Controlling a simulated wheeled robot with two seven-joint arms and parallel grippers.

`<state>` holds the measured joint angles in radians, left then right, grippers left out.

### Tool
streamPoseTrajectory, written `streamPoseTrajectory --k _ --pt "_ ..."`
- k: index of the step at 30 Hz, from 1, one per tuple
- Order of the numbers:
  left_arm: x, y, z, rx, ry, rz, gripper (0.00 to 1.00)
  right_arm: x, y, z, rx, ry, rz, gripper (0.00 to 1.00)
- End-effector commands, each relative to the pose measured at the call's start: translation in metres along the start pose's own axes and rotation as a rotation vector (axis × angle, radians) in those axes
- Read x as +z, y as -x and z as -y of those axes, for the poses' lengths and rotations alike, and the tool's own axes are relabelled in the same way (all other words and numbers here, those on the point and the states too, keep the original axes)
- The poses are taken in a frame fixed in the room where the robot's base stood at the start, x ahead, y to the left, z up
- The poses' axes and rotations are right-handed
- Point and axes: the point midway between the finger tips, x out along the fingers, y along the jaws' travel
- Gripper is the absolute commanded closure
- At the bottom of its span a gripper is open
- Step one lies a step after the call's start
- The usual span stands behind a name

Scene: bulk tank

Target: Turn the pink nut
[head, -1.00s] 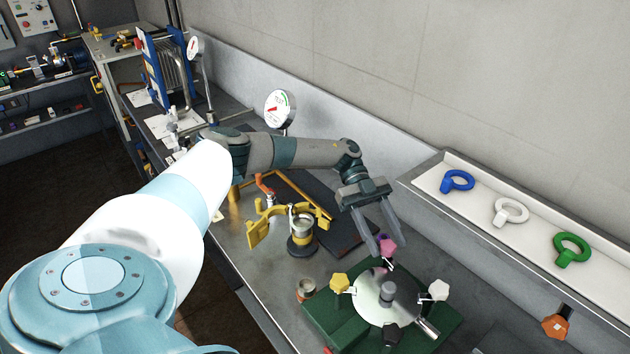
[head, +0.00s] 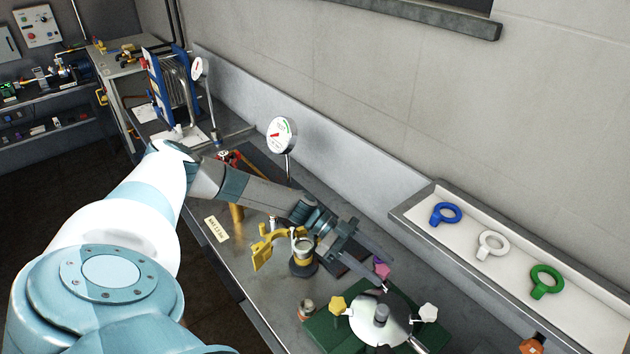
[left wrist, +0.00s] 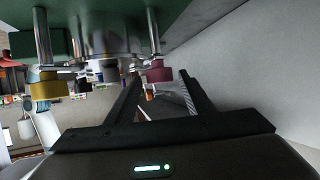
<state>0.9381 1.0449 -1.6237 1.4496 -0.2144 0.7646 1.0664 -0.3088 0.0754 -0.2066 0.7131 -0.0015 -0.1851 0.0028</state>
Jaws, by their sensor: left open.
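The pink nut (head: 381,268) is a star-shaped knob at the back of a round metal lid (head: 365,325) on a green base (head: 322,335). My left gripper (head: 387,274) is open, and its two fingers reach toward the pink nut from the left. In the left wrist view, the nut (left wrist: 158,74) appears between the tips of the open fingers (left wrist: 160,82). I cannot tell whether either finger touches it. The scene appears upside down in that view. My right gripper is not in view.
A yellow nut (head: 337,306) and a white nut (head: 428,312) flank the lid. A yellow bracket (head: 265,250) and a small jar (head: 303,257) stand left of it. A tray (head: 412,215) with ring tools lies at the right. A gauge (head: 282,135) rises behind.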

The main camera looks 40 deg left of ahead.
Motion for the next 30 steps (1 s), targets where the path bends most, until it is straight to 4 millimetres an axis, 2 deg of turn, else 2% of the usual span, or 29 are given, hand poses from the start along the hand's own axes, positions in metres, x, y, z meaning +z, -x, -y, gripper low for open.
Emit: streamPoseTrajectory --k 12,30 --pt "0.0005 -0.0011 -0.0068 -0.241 0.106 -0.001 0.53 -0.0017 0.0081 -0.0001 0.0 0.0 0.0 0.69" --pt "0.0 -0.0029 -0.0095 -0.438 0.185 -0.001 0.53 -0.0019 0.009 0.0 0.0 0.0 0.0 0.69"
